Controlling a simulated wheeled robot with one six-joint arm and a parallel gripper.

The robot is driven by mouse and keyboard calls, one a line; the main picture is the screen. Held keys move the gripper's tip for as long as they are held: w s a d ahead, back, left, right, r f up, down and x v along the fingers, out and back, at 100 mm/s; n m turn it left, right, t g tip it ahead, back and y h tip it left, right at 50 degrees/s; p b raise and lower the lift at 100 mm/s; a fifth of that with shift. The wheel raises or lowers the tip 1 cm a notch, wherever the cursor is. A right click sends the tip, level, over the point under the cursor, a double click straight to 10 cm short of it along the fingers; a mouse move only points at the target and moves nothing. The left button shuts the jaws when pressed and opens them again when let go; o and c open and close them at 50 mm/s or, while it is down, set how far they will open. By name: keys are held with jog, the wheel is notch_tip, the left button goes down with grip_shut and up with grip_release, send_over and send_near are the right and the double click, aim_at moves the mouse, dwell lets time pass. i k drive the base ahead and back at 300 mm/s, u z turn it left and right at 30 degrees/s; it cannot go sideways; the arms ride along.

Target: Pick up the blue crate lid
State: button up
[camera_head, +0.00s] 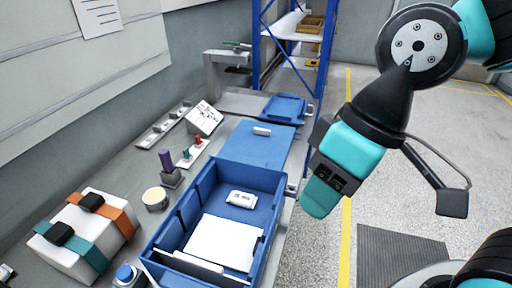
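A flat blue panel (245,148), which looks like the blue crate lid, lies just beyond the open blue crate (180,205). A small white piece (262,131), perhaps a handle or label, is on its far part. Whether the panel touches the crate's far rim is unclear. The crate is open on top and holds a white flat sheet (222,246) and a small white device (241,199). My gripper (320,195) hangs to the right of the crate and panel, pointing down and apart from both. Its fingers are not clear enough to tell open from shut.
A strapped white box (78,240), a round tin (155,198) and a purple-topped post (167,165) stand left of the crate. Another blue tray (286,106) lies behind the panel, near a blue-framed shelf (325,50). Open floor lies right.

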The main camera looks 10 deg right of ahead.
aim_at(270, 143)
jog(key=z, duration=0.85)
jog(key=k, duration=1.15)
jog(key=z, duration=0.9)
jog(key=i, duration=2.45)
jog(key=u, duration=1.5)
jog(key=i, duration=1.05)
jog(key=u, duration=1.35)
jog(key=i, duration=0.35)
jog(key=u, duration=0.25)
